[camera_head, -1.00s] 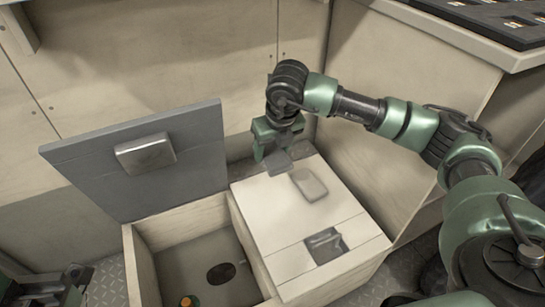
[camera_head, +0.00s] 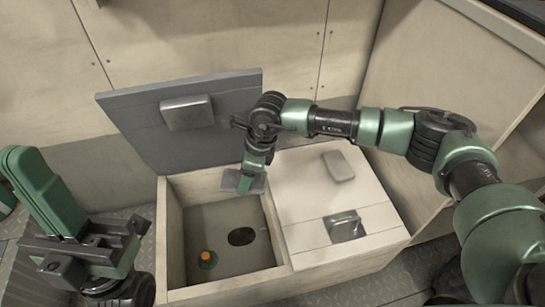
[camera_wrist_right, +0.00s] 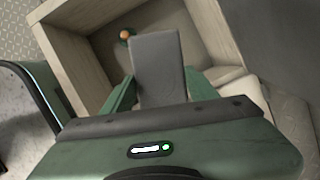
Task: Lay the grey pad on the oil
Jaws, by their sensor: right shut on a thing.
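The grey pad (camera_head: 259,184) is held in my right gripper (camera_head: 246,184), above the back right part of the open locker. In the right wrist view the pad (camera_wrist_right: 158,65) stands out flat between the two green fingers. The oil (camera_head: 241,236) is a dark oval patch on the locker floor. The pad is above and behind it, apart from it. In the wrist view I cannot see the oil. My left gripper (camera_head: 28,165) is at the left, outside the locker, and I cannot tell whether its fingers are apart.
A bottle with an orange cap (camera_head: 207,257) stands on the locker floor, left of the oil. The locker's wooden walls (camera_head: 171,240) surround both. The grey lid (camera_head: 160,140) leans open behind. A closed pale lid (camera_head: 300,200) with a latch (camera_head: 345,226) lies to the right.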

